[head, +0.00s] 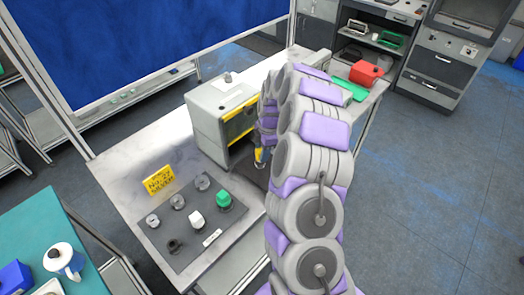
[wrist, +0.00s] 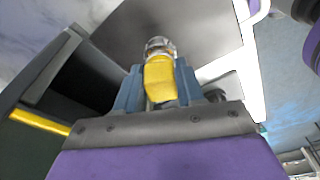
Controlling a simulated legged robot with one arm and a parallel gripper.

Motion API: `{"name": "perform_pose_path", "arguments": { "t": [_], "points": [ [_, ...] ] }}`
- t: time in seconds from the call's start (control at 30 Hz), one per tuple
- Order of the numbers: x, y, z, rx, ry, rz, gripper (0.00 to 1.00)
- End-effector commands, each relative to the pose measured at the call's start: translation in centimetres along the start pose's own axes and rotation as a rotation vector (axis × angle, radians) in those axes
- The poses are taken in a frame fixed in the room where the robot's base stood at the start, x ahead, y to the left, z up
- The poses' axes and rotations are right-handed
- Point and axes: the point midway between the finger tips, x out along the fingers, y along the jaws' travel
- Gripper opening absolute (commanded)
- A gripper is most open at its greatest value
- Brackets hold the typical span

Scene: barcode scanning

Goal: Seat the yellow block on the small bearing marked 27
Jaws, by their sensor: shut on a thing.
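My gripper (wrist: 160,88) is shut on the yellow block (wrist: 160,76). A rounded silvery piece (wrist: 158,46) shows just beyond the block; I cannot tell whether it is joined to it. In the head view my gripper (head: 259,158) is low in front of the grey box's opening, mostly hidden by my arm. Several round silver bearings stand on a dark plate (head: 190,262) to the left, among them a front-left one (head: 152,220), a middle one (head: 178,201) and a back one (head: 202,182). Their markings are too small to read.
A white block (head: 196,218) and a green block (head: 223,198) stand on the plate, with a dark round piece (head: 174,245). A yellow sign (head: 158,180) stands behind. The grey box (head: 210,112) has a yellow-edged opening. A red object (head: 366,74) lies beyond my arm.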

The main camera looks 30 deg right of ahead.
Motion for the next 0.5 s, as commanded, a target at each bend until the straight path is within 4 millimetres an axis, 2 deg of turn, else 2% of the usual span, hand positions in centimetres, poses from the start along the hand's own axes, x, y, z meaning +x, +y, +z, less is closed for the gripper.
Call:
{"name": "perform_pose_path", "arguments": {
  "t": [0.5],
  "points": [
    [0.59, 0.00, 0.09, 0.000, 0.000, 0.000, 0.01]
  ]
}}
